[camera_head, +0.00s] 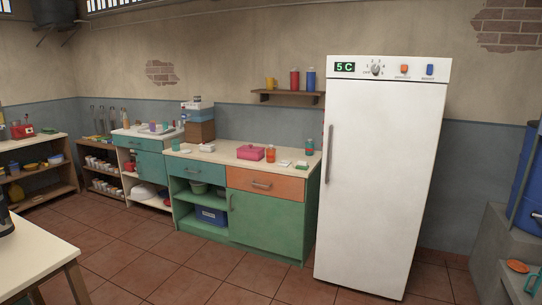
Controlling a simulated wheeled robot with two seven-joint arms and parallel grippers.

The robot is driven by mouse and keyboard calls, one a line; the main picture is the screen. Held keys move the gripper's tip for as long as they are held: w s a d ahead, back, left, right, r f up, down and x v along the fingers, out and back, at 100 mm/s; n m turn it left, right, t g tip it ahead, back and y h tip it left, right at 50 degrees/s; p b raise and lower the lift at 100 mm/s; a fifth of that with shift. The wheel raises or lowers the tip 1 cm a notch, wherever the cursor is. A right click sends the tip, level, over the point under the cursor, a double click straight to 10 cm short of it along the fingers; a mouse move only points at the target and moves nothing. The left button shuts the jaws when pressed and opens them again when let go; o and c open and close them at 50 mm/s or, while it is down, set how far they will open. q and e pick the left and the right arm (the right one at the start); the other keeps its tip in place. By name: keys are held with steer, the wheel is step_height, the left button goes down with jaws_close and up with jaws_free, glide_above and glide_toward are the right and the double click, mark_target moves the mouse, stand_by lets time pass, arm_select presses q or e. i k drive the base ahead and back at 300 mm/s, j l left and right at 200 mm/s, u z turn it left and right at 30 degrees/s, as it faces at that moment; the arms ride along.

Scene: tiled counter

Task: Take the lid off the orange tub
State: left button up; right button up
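A small orange container (271,156) stands on the pale counter (228,155) across the room, left of the white fridge. It looks like an orange tub, but it is too small here to make out its lid clearly. A pinkish-red box-like container (250,153) sits just left of it. Neither of my grippers is in view.
The tall white fridge (378,190) is shut and stands right of the counter. A teal bottle (309,147) and small white items (285,163) are near the orange container. A pale table (30,250) is at lower left. Tiled floor (180,275) is open in front.

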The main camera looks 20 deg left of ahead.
mark_target(270, 155)
steer(key=i+j+u, duration=0.1)
steer(key=i, duration=0.5)
steer(key=i+j, duration=0.2)
steer(key=i, duration=0.35)
steer(key=i+j+u, duration=0.15)
steer(key=i, duration=0.45)
